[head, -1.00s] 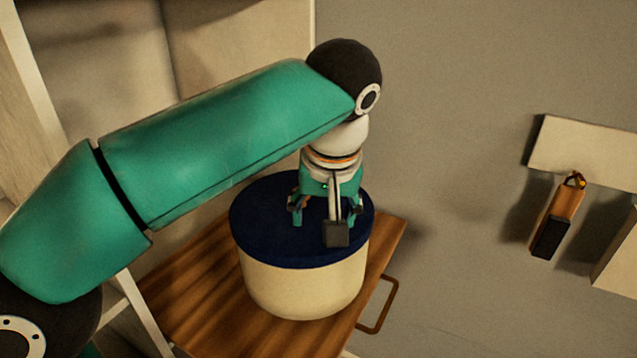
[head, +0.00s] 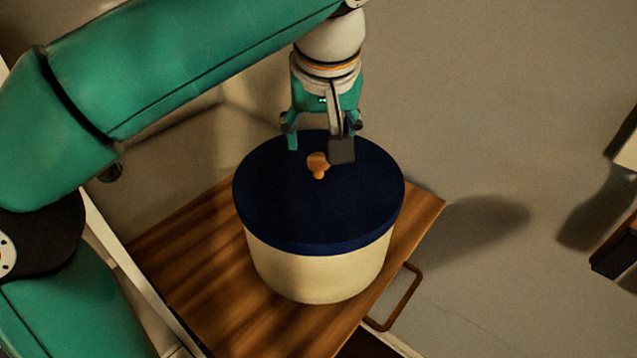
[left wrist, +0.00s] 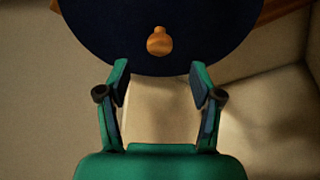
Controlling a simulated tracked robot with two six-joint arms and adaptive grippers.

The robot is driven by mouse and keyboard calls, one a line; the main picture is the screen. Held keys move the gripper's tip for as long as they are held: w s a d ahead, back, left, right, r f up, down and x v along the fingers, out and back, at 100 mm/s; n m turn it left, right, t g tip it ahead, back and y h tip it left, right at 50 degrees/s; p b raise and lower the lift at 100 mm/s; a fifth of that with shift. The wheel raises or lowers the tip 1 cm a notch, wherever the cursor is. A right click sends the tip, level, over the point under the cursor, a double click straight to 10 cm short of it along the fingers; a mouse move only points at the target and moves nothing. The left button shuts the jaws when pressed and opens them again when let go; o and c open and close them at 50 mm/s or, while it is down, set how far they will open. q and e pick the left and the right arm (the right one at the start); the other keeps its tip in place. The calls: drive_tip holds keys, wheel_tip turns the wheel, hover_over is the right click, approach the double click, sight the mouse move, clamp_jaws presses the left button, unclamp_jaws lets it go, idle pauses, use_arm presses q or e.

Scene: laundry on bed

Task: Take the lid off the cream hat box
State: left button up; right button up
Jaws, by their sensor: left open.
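The cream hat box (head: 318,275) stands upright on a wooden surface. Its dark blue lid (head: 320,215) sits on top, with a small orange-brown knob (head: 318,165) near the middle. My left gripper (head: 318,148) is open and empty, pointing down by the far part of the lid, close to the knob in the head view. In the left wrist view the knob (left wrist: 159,41) lies beyond the fingertips, roughly centred between them, and the lid (left wrist: 110,30) fills the top. The gap between fingers and knob is empty. My right gripper is not in view.
The wooden surface (head: 215,270) has a metal-like handle (head: 398,300) at its right edge. A pale wall or panel stands behind the box at left. Partly cut-off objects show at the right edge. The grey floor to the right of the box is mostly clear.

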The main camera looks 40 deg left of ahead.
sight(319, 159)
use_arm(q)
drive_tip(key=x, duration=0.8)
drive_tip(key=shift+w+a, duration=0.15)
clamp_jaws()
drive_tip(key=shift+r, duration=0.1)
